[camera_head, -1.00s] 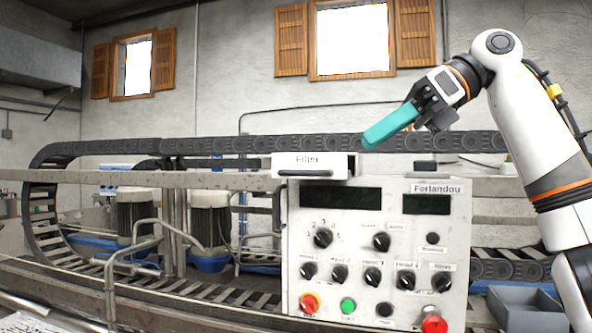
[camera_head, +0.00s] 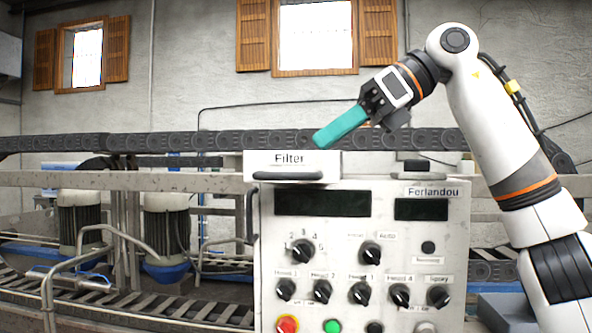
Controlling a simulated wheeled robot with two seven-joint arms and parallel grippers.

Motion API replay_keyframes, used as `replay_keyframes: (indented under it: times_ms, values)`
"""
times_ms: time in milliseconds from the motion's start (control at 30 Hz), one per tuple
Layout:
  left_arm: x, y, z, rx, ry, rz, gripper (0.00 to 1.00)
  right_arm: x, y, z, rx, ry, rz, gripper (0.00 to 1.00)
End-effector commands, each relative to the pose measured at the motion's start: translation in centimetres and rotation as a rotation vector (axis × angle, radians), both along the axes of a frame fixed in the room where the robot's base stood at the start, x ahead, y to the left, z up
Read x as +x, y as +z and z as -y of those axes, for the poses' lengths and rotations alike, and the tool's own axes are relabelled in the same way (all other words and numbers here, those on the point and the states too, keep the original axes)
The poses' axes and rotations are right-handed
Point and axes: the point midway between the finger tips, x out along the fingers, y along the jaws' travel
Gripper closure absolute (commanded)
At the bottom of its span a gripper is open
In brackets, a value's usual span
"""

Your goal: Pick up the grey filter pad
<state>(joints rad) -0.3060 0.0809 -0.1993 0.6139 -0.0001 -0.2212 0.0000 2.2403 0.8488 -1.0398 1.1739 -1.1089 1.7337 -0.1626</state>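My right gripper (camera_head: 382,102) is shut on a long teal block (camera_head: 341,127), which points down and left over the back of the control box. A small dark grey block (camera_head: 411,167) lies on top of the control box, right of the white Filter drawer (camera_head: 291,166); it may be the grey filter pad, but it is too small to be sure. The gripper is above and left of this block, apart from it. The Filter drawer has a dark handle, and its inside is hidden. My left gripper is not in view.
The control box (camera_head: 459,228) has several knobs and buttons on its front. A metal rail (camera_head: 190,181) and a dark chain conveyor (camera_head: 70,143) run behind it. Pipes and motors stand at the left.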

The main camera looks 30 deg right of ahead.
Motion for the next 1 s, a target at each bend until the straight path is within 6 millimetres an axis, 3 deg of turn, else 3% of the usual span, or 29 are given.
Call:
replay_keyframes:
  times_ms: [300, 600, 833, 1000]
  values:
    - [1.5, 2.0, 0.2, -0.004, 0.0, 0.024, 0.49, 2.1, -2.2, -3.0, -0.001, 0.001, -0.002, 0.6]
    - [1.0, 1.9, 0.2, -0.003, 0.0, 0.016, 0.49, 2.3, -2.6, -3.3, 0.002, 0.0, -0.001, 0.6]
    - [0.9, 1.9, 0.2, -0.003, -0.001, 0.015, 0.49, 2.3, -2.6, -3.3, 0.001, 0.001, 0.0, 0.98]
    - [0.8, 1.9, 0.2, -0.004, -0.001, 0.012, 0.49, 2.3, -2.5, -3.3, 0.001, 0.001, 0.0, 1.0]
